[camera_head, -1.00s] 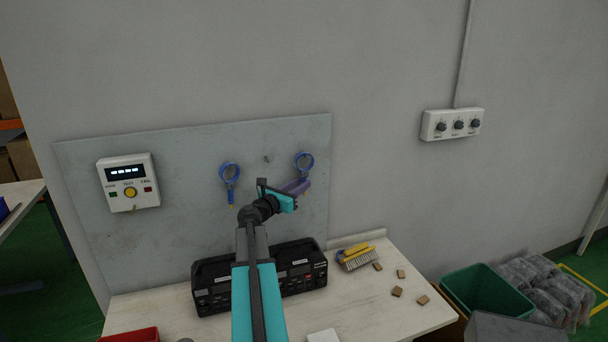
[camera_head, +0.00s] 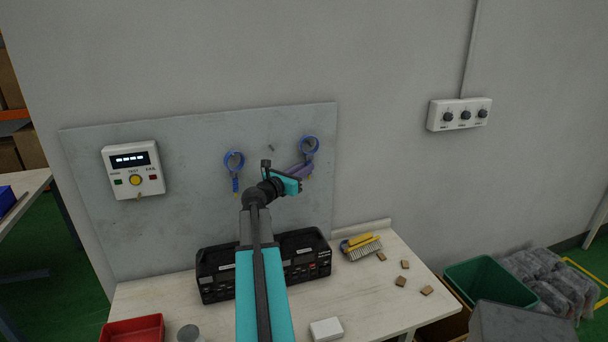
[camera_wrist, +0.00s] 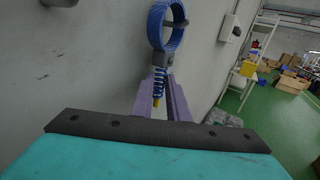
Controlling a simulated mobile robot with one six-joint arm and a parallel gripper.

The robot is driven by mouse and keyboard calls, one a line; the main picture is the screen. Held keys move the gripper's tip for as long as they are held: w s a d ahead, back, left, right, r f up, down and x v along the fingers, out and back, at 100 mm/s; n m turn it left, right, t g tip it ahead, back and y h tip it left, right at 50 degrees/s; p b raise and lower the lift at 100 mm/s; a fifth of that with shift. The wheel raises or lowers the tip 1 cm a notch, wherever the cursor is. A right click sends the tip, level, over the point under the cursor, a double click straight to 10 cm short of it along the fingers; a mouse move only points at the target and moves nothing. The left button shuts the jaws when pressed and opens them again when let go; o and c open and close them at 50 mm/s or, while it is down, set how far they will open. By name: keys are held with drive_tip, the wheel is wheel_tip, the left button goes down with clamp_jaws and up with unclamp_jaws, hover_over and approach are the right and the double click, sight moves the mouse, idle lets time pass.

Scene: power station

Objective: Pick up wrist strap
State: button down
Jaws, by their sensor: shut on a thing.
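Two blue wrist straps hang on the grey wall panel, a left one (camera_head: 234,161) and a right one (camera_head: 309,146). Each is a ring with a coiled cord below. My gripper (camera_head: 304,171) is at the right strap. In the wrist view, the purple fingers of my gripper (camera_wrist: 160,100) are shut on the blue coiled cord just under the ring of this wrist strap (camera_wrist: 160,30).
A white tester box (camera_head: 133,170) is on the panel at left. A green bin (camera_head: 490,282) stands at right.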

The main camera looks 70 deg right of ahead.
drive_tip(key=s+a+r+b, duration=0.1)
drive_tip(key=s+a+b, duration=0.1)
drive_tip(key=a, duration=0.4)
drive_tip(key=s+a+r+b, duration=0.1)
drive_tip(key=s+a+b, duration=0.1)
drive_tip(key=a+b, duration=0.3)
drive_tip(key=shift+a+r, duration=0.15)
drive_tip(key=shift+a, duration=0.75)
drive_tip(key=b, duration=0.3)
drive_tip(key=a+b, duration=0.1)
drive_tip(key=b, duration=0.3)
drive_tip(key=shift+s+a+b, duration=0.25)
drive_tip(key=shift+s+b, duration=0.05)
drive_tip(key=shift+s+a+r+b, duration=0.15)
drive_tip(key=shift+a+b, duration=0.15)
drive_tip(key=shift+b, duration=0.65)
drive_tip(key=shift+a+r+b, duration=0.15)
drive_tip(key=shift+r+b, duration=0.05)
drive_tip(key=shift+b, duration=0.15)
